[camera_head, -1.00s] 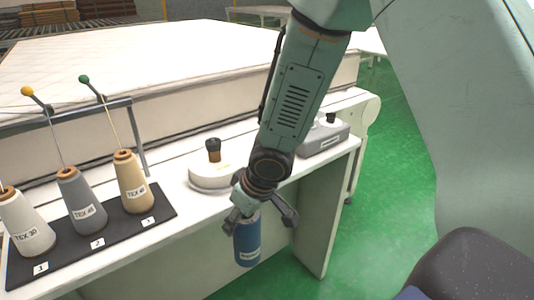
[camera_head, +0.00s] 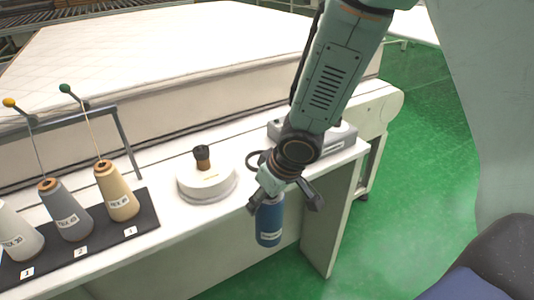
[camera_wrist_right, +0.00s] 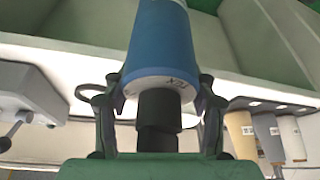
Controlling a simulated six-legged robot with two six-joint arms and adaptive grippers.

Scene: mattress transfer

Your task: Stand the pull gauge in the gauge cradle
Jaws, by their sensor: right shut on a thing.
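The pull gauge appears to be the blue cylinder with a white label (camera_head: 269,222). It hangs below my right gripper (camera_head: 287,198), in front of the white table's edge. In the right wrist view the blue body (camera_wrist_right: 160,48) ends in a dark stem, with the fingers (camera_wrist_right: 158,98) on either side. A dark ring (camera_head: 254,160), perhaps the gauge cradle, shows at the table just left of my right wrist; part is hidden by the arm. It also shows left of the fingers in the right wrist view (camera_wrist_right: 84,97). My left gripper is not in view.
A round white device with a dark knob (camera_head: 206,184) stands left of the ring. A grey box (camera_head: 340,138) stands behind the arm. Several yarn cones (camera_head: 70,212) stand on a dark board at left under thread guides. A mattress (camera_head: 170,60) lies behind.

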